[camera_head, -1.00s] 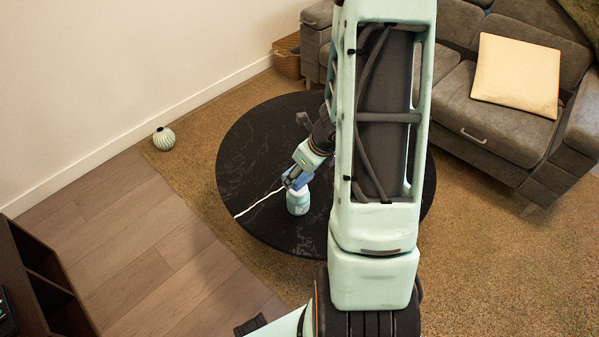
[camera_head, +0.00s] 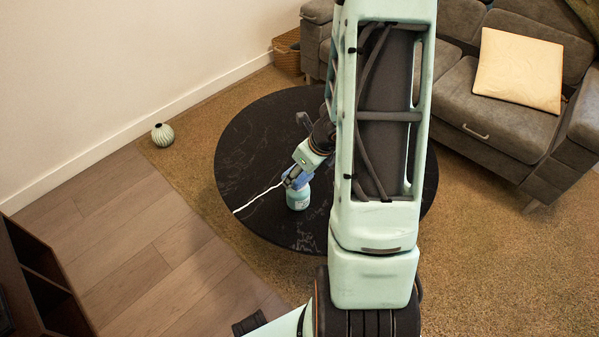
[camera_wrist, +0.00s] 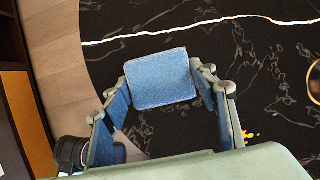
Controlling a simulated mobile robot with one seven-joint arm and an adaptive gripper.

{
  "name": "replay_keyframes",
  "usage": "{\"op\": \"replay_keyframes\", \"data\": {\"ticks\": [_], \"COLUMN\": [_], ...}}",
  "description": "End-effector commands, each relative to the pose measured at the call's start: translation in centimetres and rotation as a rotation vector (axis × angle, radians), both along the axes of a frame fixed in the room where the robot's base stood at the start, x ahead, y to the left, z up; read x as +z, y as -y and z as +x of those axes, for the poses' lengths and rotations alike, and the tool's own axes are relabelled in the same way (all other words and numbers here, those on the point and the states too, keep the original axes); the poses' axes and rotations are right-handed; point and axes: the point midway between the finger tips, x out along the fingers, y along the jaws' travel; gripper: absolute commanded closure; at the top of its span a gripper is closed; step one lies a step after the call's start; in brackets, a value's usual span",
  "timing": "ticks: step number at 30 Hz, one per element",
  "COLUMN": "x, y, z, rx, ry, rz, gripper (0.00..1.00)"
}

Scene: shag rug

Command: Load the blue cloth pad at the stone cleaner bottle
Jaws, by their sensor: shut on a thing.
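A blue cloth pad (camera_wrist: 160,78) is held between the two fingers of my gripper (camera_wrist: 163,84) in the wrist view, over the black table. In the head view my gripper (camera_head: 297,180) points down at the table, with blue showing at its fingers. The teal and white cleaner bottle (camera_head: 298,199) stands upright on the table, just below and close to the gripper in the picture. Its top is hidden behind the gripper, and I cannot tell whether they touch. I cannot make out the bottle in the wrist view.
The round black table (camera_head: 250,150) has white veins and bare room at its left. A ribbed vase (camera_head: 163,135) stands by the wall. A grey sofa (camera_head: 500,120) with a cream cushion (camera_head: 519,70) is at the right. A gold-rimmed round thing (camera_wrist: 315,83) is cut off at right.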

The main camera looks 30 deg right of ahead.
Motion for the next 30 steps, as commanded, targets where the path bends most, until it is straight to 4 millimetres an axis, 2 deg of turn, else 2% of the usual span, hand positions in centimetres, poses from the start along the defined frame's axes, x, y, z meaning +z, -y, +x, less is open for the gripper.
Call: {"op": "replay_keyframes", "data": {"ticks": [30], "x": [-0.98], "y": [0.00], "z": [0.01], "rx": [0.000], "ry": [0.000], "rz": [0.000], "gripper": [0.66]}}
